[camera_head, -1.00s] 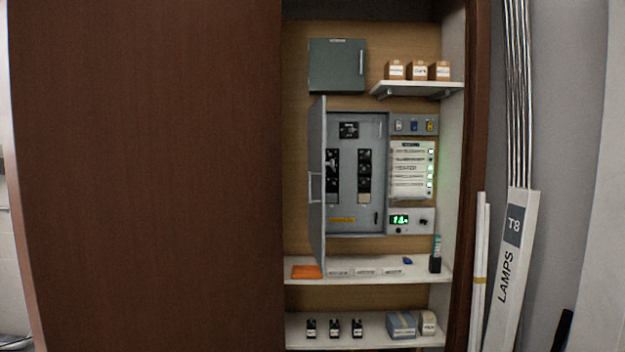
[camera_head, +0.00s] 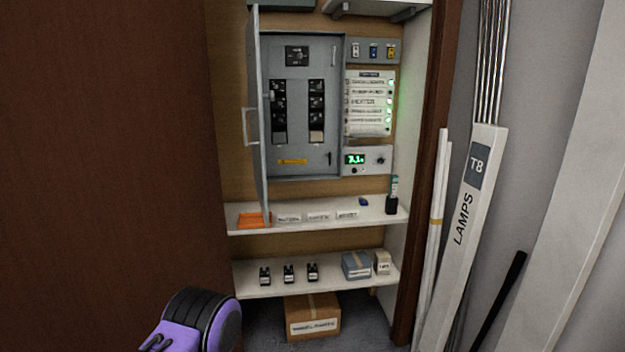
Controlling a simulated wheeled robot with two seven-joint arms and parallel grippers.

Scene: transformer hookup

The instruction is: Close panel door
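The grey electrical panel (camera_head: 298,155) is mounted on the wood back wall of a cupboard. Its door (camera_head: 258,120) stands wide open, hinged on the left and seen nearly edge-on. A pale handle (camera_head: 246,127) projects on the left side of the door. Inside the panel are two columns of black breakers (camera_head: 279,100) and a top switch (camera_head: 296,56). A purple and black part of my own arm shows at the bottom left, well below the door and apart from it. Neither gripper's fingers are in view.
A brown cupboard door or wall (camera_head: 100,170) fills the left side. Below the panel is a white shelf (camera_head: 375,214) with an orange item (camera_head: 254,219) under the panel door. A lower shelf (camera_head: 340,283) holds small boxes. A cardboard box (camera_head: 313,318) sits on the floor. Lamp tubes (camera_head: 470,200) lean at right.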

